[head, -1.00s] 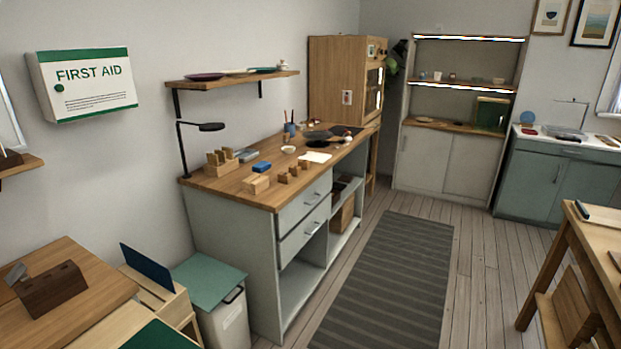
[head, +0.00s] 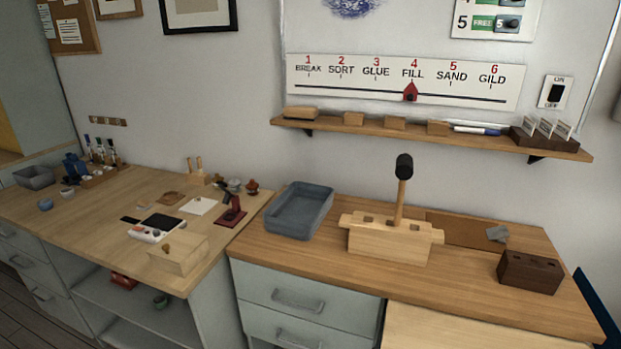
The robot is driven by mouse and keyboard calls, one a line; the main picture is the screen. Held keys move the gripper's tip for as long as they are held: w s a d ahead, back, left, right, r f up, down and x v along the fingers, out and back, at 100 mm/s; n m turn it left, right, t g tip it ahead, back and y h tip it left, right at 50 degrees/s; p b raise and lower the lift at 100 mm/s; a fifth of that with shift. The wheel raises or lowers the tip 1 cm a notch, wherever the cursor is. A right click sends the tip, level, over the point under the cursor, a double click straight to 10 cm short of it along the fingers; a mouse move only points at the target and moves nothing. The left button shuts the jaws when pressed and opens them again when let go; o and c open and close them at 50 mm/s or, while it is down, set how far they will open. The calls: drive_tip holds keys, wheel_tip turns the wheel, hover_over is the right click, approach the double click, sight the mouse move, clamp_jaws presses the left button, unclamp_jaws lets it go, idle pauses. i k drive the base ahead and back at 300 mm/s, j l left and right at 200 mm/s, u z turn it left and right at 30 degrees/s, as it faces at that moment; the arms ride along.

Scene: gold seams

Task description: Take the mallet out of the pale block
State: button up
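In the head view a mallet (head: 403,179) with a dark cylindrical head and a wooden handle stands upright in the pale block (head: 389,241). Its handle goes down into the top of the block, so its lower end is hidden. The pale block is light wood with side lugs and other dark openings in its top. It sits on the wooden counter, right of centre. My gripper is not in view.
A grey-blue tray (head: 300,211) stands left of the pale block. A wall shelf (head: 440,138) with small blocks runs above and behind the mallet. Counter in front of the block is clear.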

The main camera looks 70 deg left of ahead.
sight(404, 172)
drive_tip(key=u, duration=1.35)
